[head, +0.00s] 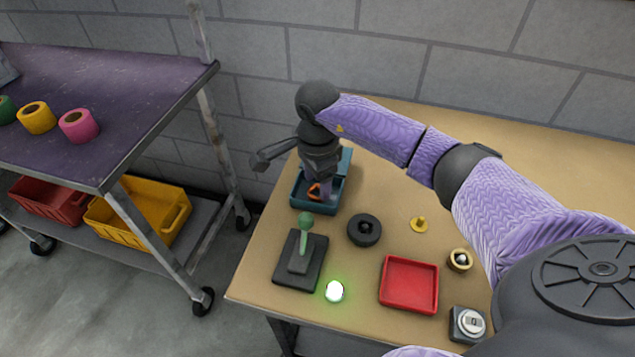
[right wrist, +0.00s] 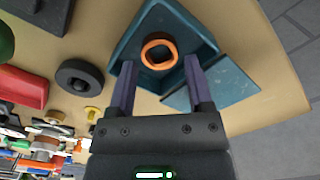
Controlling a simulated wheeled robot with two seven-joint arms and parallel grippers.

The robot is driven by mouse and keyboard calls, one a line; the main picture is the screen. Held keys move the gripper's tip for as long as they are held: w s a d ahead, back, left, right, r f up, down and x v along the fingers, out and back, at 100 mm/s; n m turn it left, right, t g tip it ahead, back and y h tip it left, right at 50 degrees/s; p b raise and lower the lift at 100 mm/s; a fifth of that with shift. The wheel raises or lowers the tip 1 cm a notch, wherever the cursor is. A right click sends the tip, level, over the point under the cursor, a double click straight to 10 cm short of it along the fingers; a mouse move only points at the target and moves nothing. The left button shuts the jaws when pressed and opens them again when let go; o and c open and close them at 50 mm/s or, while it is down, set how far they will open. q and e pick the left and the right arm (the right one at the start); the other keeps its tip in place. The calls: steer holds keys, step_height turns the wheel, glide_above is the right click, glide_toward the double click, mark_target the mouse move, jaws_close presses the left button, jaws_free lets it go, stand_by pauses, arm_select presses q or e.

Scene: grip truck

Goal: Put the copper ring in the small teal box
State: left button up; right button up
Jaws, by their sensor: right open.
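The copper ring (head: 313,191) lies inside the small teal box (head: 300,206) at the table's far left corner. In the right wrist view the orange-copper ring (right wrist: 146,48) rests on the floor of the teal box (right wrist: 196,32), clear of its walls. The box's lid panel (right wrist: 226,84) stands open beside it. My right gripper (head: 325,192) points down over the box; in the wrist view its two fingers (right wrist: 160,66) are spread wide, with the ring between and just beyond their tips and nothing held. My left gripper is not in view.
On the table (head: 250,270) are a joystick (head: 300,262), a black wheel (head: 364,230), a red tray (head: 409,285), a yellow knob (head: 419,225), a brass ring-like part (head: 460,260), a glowing green-white ball (head: 334,291) and a grey switch box (head: 467,324). A cart (head: 130,100) stands to the left.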

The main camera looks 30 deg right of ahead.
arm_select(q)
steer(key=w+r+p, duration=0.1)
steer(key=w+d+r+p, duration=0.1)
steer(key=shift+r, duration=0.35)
arm_select(e)
step_height(320, 180, up, 10)
steer(key=shift+r, duration=0.15)
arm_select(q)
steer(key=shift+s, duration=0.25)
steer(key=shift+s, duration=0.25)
